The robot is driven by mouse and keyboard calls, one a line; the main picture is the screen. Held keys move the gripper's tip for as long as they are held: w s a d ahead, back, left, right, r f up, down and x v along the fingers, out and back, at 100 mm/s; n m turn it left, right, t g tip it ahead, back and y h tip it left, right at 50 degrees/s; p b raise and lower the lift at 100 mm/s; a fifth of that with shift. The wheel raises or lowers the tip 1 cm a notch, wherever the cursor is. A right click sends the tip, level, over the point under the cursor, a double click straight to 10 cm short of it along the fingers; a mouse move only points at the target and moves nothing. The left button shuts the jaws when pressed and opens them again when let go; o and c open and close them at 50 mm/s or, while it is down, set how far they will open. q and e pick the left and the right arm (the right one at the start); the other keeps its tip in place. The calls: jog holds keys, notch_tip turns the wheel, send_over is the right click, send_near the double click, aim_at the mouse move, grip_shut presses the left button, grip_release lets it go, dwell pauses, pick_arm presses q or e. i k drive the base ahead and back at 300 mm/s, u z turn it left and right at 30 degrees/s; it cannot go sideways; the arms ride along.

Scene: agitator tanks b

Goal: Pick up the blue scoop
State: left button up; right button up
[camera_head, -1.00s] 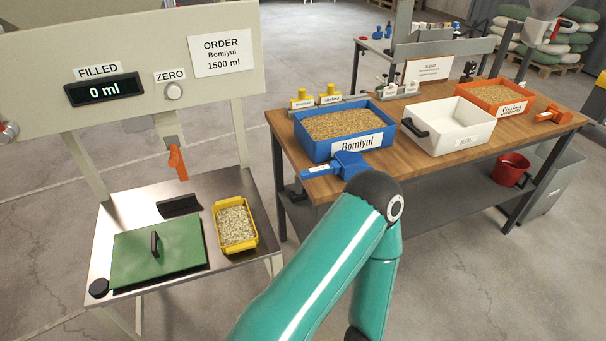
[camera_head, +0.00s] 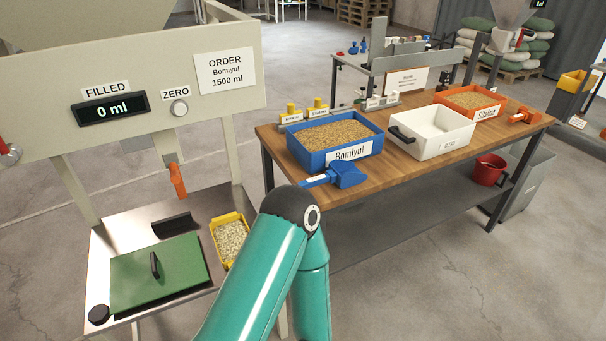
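The blue scoop (camera_head: 348,175) lies on the front edge area of the wooden bench, just in front of the blue bin labelled Bomiyul (camera_head: 313,159). Its handle points left and carries a white label. The bin is filled with tan grain. One of my teal arms rises from the bottom of the picture, with its dark elbow joint just below and left of the scoop. The arm is apart from the scoop in the picture. Neither gripper is in view.
The wooden bench (camera_head: 421,166) also holds a white bin (camera_head: 455,138) and an orange bin (camera_head: 496,111) with an orange scoop (camera_head: 525,116). A red bucket (camera_head: 488,170) stands on the lower shelf. At left is the filling station with a green lid (camera_head: 180,275) and yellow tray (camera_head: 216,240).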

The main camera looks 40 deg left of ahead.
aim_at(346, 174)
jog(key=u, duration=0.6)
jog(key=i, duration=0.75)
jog(key=u, duration=0.15)
